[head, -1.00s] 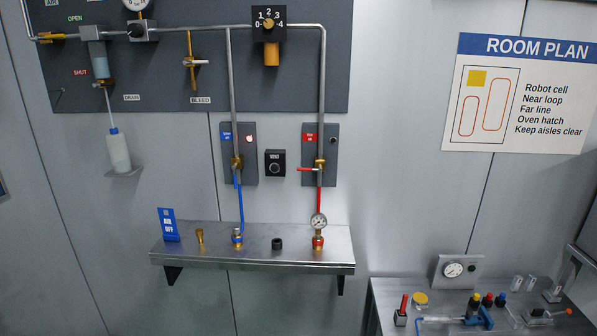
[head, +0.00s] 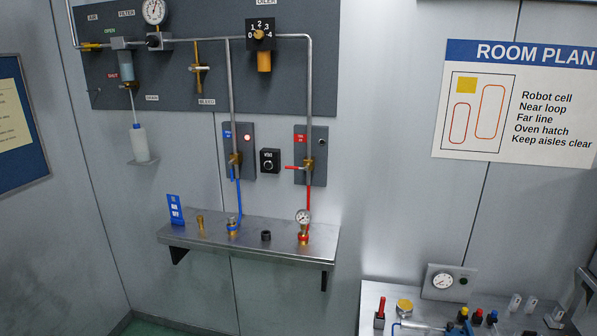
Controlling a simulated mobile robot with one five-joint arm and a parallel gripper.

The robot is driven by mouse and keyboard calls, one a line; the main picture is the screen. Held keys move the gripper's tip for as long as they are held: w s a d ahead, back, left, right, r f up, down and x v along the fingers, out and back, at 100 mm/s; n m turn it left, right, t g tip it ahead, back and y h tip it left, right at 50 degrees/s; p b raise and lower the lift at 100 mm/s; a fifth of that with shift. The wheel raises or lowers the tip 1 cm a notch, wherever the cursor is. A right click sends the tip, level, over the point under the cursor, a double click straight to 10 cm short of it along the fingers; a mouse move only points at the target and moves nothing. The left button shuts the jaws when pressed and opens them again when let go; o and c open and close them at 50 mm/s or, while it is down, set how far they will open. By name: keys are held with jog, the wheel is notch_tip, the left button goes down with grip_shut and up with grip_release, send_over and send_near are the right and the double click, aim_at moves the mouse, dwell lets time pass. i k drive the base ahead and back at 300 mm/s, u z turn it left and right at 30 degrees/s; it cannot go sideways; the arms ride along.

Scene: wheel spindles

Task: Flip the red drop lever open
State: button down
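The red drop lever (head: 294,168) is a short red handle on a brass valve (head: 308,166) on the right-hand grey backing plate, under a red label. It points left, roughly level, across the vertical pipe. A red hose (head: 308,200) runs down from the valve to a fitting with a small gauge (head: 303,217) on the shelf. The blue drop to its left has its own brass valve (head: 234,160) and a blue hose, with a lit red lamp above. My gripper is not in view.
A steel shelf (head: 262,246) juts from the wall below the drops, holding a blue sign (head: 175,210) and small fittings. A black vent box (head: 270,160) sits between the plates. A workbench (head: 366,315) with tools stands at lower right.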

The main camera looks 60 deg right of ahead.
aim_at(307, 166)
jog(key=z, duration=0.2)
jog(key=i, duration=0.85)
jog(key=u, duration=0.1)
